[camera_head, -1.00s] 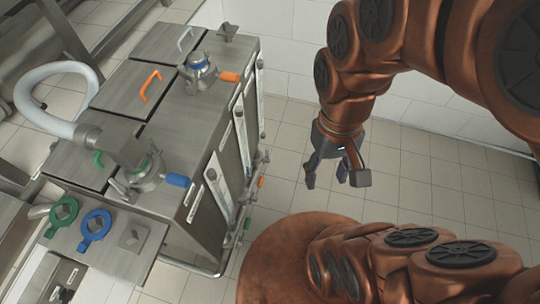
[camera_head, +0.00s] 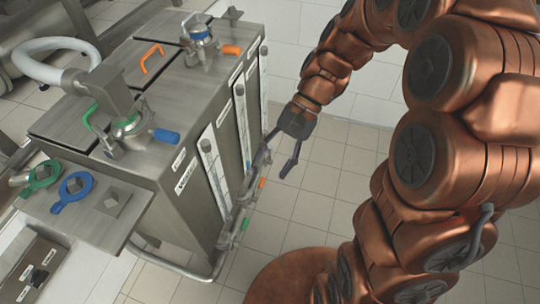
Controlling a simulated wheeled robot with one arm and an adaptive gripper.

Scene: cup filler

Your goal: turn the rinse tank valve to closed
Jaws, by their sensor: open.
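A steel tank unit (camera_head: 182,100) stands at the left and centre. A pipe (camera_head: 233,215) runs low along its right side. On this pipe sit a small orange handle (camera_head: 262,183) and a small green handle (camera_head: 245,223). I cannot tell from the view which one belongs to the rinse tank, nor read its turned position. My gripper (camera_head: 277,163) is open and empty, pointing down beside the far part of the pipe, close to the orange handle. Whether a finger touches the pipe is unclear.
On the tank top are fittings with a blue handle (camera_head: 165,136) and an orange handle (camera_head: 231,50), plus a white hose (camera_head: 55,45). A side shelf holds a green ring tool (camera_head: 42,175) and a blue ring tool (camera_head: 73,188). Tiled floor (camera_head: 325,205) is free right of the tank.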

